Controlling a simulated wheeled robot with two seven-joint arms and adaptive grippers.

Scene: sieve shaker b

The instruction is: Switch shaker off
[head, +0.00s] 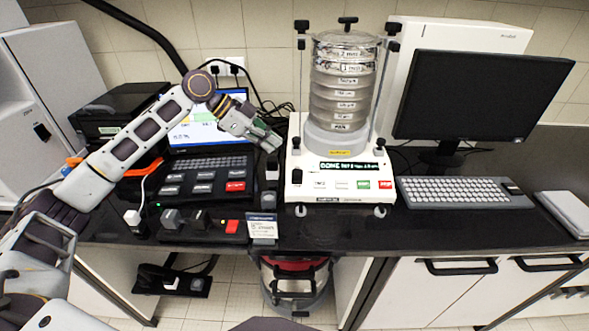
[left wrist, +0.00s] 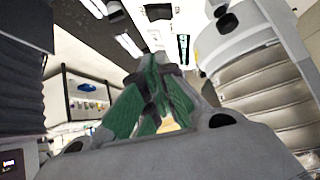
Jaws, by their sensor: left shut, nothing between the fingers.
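The sieve shaker (head: 340,185) stands on the black bench, a white base with a stack of labelled sieves (head: 343,85) clamped between two posts. Its front panel shows a dark display reading "DONE" (head: 349,166), a green button (head: 363,184), a red button (head: 385,184) and a black rocker switch (head: 297,176) at the left. My left gripper (head: 272,143) is shut and empty, just left of the shaker and above the bench. In the left wrist view its green fingers (left wrist: 155,98) meet, and the sieve stack (left wrist: 265,80) is at the right. My right gripper is not in view.
A laptop-like control unit (head: 205,175) with a lit screen sits left of the shaker, under my left arm. A monitor (head: 480,95) and keyboard (head: 460,191) stand to the right. A small sign (head: 262,228) stands at the front edge. The bench strip before the shaker is narrow.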

